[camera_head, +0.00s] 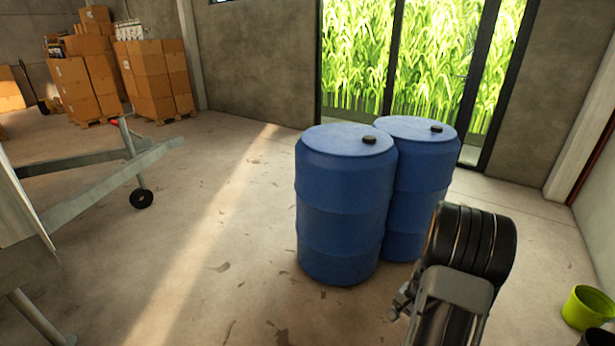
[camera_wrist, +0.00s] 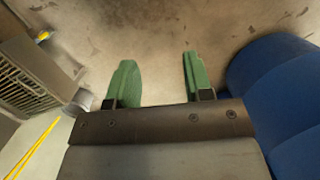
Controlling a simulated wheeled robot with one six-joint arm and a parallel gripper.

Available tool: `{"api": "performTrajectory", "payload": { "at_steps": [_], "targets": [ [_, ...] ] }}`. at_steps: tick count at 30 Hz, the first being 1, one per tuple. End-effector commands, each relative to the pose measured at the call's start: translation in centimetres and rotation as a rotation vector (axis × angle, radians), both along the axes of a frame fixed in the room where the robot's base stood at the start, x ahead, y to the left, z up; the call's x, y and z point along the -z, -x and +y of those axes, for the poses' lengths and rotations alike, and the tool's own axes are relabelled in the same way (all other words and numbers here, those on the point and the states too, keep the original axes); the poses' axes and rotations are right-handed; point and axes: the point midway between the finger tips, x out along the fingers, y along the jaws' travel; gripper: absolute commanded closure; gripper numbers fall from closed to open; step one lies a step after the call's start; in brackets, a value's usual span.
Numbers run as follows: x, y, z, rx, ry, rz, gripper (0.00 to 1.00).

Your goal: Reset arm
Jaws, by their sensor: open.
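My gripper (camera_wrist: 158,80) shows in the wrist view with its two green fingers spread apart. Nothing is between them, and bare concrete floor shows beyond. A blue barrel (camera_wrist: 285,95) is close on the right of the fingers in that view, apart from them. In the head view my black and grey arm (camera_head: 468,245) is folded at the lower right, in front of the barrels. The gripper's fingers cannot be made out there.
Two blue barrels (camera_head: 342,215) (camera_head: 424,180) stand together mid-floor. A grey trailer frame (camera_head: 95,160) with a small wheel is at the left. Stacked boxes (camera_head: 150,80) stand at the back left. A yellow-green bucket (camera_head: 588,308) is at the right. Floor between trailer and barrels is clear.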

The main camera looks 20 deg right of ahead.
Motion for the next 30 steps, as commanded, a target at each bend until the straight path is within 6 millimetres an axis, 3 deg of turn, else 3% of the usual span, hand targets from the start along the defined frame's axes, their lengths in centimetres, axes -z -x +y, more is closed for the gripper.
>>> {"api": "performTrajectory", "payload": {
  "at_steps": [1, 6, 9, 15, 23, 30],
  "targets": [
    [-4.2, -0.6, 2.4, -0.132, 0.011, -0.011, 0.53],
    [-13.3, -0.2, 9.8, -0.507, 0.048, -0.032, 0.53],
    [-17.8, 0.5, 13.5, -0.667, 0.096, -0.062, 0.53],
    [-24.8, 1.4, 19.2, -0.888, 0.220, -0.196, 0.53],
    [-31.4, 1.4, 23.8, -1.053, 0.315, -0.390, 0.53],
    [-32.2, 1.3, 25.1, -1.103, 0.314, -0.416, 0.53]
  ]
}}
